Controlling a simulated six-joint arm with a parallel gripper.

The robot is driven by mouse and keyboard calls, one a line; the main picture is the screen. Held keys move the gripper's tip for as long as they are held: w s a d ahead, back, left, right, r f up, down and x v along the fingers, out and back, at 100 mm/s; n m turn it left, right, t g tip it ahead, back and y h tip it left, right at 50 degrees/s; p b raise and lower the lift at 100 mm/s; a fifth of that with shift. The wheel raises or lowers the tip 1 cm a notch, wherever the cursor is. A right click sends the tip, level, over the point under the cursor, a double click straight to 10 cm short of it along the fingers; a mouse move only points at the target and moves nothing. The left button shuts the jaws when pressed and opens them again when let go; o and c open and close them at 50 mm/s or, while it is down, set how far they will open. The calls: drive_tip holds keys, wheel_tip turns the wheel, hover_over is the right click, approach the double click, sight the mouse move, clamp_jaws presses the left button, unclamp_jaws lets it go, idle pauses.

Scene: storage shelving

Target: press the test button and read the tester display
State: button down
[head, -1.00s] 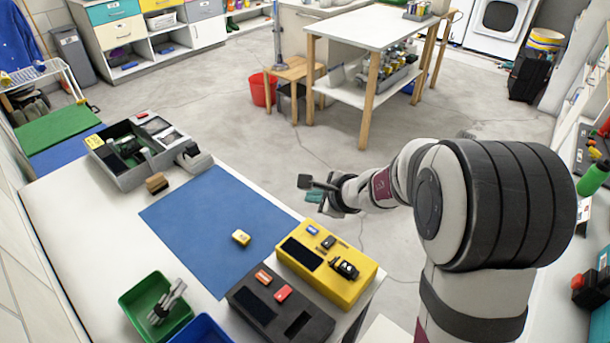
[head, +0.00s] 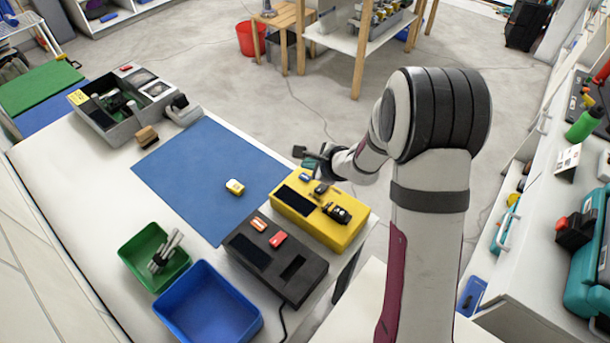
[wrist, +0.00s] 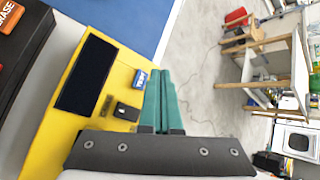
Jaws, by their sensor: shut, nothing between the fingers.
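The yellow tester (head: 345,232) lies at the right edge of the bench. Its dark display (head: 297,201) looks blank; it also shows in the wrist view (wrist: 87,75). The blue test button (wrist: 141,78) is near the tester's far edge, with a small black part (wrist: 126,111) close by. My gripper (head: 306,158) is at the tester's far end in the head view. In the wrist view its teal fingers (wrist: 160,85) are shut and empty, just beside the blue button. I cannot tell whether they touch anything.
A black device (head: 300,285) with orange and red buttons sits alongside the tester. A small yellow-and-white block (head: 235,187) lies on the blue mat (head: 190,160). Green (head: 132,250) and blue (head: 190,325) bins stand at the front left. Open floor lies beyond the bench.

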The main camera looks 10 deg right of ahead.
sight(303, 172)
drive_tip(key=shift+f, duration=1)
idle(1.2)
drive_tip(key=shift+f, duration=0.4)
drive_tip(key=shift+f, duration=0.4)
idle(0.5)
drive_tip(key=shift+r, duration=0.8)
drive_tip(key=shift+r, duration=2.55)
